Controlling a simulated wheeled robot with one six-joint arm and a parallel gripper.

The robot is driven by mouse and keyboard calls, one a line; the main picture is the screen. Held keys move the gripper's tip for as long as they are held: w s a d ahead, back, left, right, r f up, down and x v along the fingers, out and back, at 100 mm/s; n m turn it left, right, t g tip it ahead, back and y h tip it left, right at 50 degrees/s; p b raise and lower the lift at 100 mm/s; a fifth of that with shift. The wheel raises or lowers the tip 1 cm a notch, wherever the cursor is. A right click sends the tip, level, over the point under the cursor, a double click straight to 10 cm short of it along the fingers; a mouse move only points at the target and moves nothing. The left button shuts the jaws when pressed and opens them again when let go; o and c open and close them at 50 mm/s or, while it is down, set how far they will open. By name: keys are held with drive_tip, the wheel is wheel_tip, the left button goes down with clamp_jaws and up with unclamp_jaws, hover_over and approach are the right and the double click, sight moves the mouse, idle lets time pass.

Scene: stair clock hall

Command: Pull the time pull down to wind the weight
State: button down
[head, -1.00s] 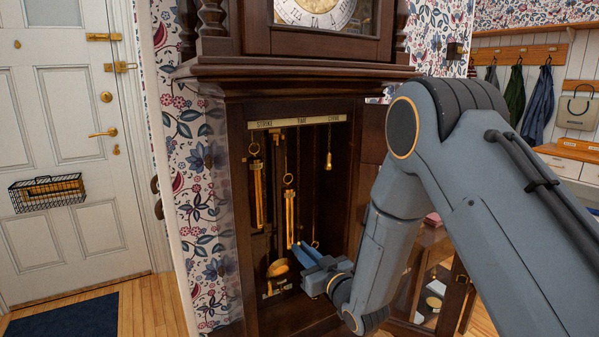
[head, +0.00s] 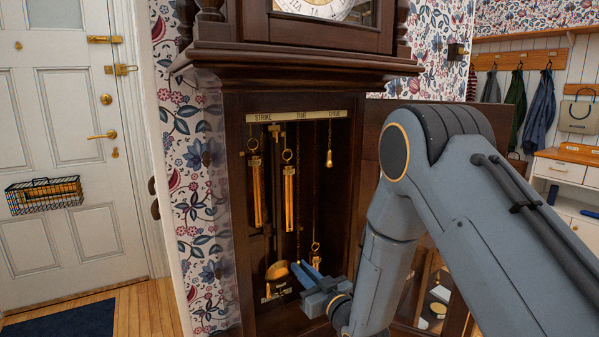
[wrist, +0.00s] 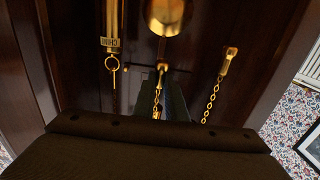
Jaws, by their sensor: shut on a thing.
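My gripper (head: 307,270) is low inside the open clock case (head: 240,200), shut on the small brass time pull (wrist: 160,70). The pull's chain (wrist: 156,103) shows between my fingers in the wrist view, which looks upside down. The fingers hide part of the pull. The time weight (head: 289,203), a slim brass cylinder with a ring on top, hangs under the middle of the label strip (head: 297,117). Its top is nearly level with the strike weight (head: 257,195) to its left.
The chime weight (head: 316,257) hangs low beside my fingers. The chime pull (head: 329,159) hangs high. The pendulum bob (head: 277,270) is just left of my fingers. In the wrist view another brass pull (wrist: 228,62) hangs on its chain to the right.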

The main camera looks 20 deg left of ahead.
drive_tip(key=shift+d+f+b, duration=0.1)
drive_tip(key=shift+f+b, duration=1.1)
drive_tip(key=shift+f, duration=1.1)
drive_tip(key=c, duration=1.7)
unclamp_jaws()
drive_tip(key=shift+r, duration=0.25)
drive_tip(key=shift+p+v, duration=1.7)
drive_tip(key=shift+v, duration=4.25)
drive_tip(key=shift+r, duration=0.1)
